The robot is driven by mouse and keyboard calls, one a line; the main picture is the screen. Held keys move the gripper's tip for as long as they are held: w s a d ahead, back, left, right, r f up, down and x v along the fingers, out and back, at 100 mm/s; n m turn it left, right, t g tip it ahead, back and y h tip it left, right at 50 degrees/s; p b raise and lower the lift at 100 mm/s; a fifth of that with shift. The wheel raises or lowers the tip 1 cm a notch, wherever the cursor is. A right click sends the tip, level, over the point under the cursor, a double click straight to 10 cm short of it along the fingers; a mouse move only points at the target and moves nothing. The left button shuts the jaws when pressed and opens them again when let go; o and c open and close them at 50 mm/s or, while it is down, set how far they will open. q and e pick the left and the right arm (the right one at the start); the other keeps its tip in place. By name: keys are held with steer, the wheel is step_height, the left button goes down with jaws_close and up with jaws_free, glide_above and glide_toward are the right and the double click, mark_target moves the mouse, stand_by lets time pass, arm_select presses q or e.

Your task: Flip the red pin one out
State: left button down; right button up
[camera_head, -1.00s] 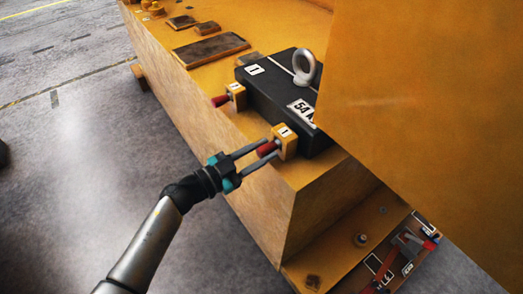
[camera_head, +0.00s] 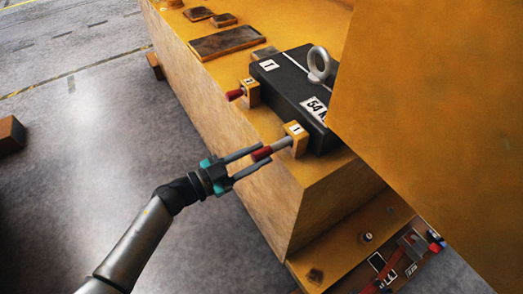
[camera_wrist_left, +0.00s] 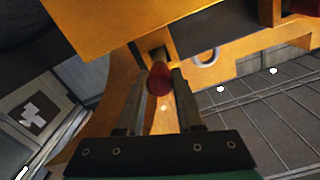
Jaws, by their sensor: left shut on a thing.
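The red pin (camera_head: 262,153) with its grey shaft (camera_head: 282,144) sticks out of the yellow block labelled 1 (camera_head: 296,138). My left gripper (camera_head: 264,155) is shut on the pin's red end, with a finger on either side. The red end also shows between the fingers in the left wrist view (camera_wrist_left: 160,79). A length of bare shaft shows between the red end and the block. A second red pin (camera_head: 235,94) sits in the block labelled 2 (camera_head: 250,92), with little shaft showing. My right gripper is in neither view.
The black counterweight (camera_head: 290,86) with a lifting eye (camera_head: 319,64) lies behind the blocks on the yellow casting (camera_head: 215,75). A large yellow panel (camera_head: 435,100) hides the right side. Tools (camera_head: 405,255) lie at lower right. Floor at left is mostly clear.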

arm_select(q)
steer(key=shift+a+f, duration=0.1)
steer(key=shift+a, duration=0.05)
steer(key=c, duration=0.7)
jaws_free()
steer(key=shift+s+a, duration=0.15)
steer(key=shift+o, duration=0.8)
steer(key=v, duration=1.5)
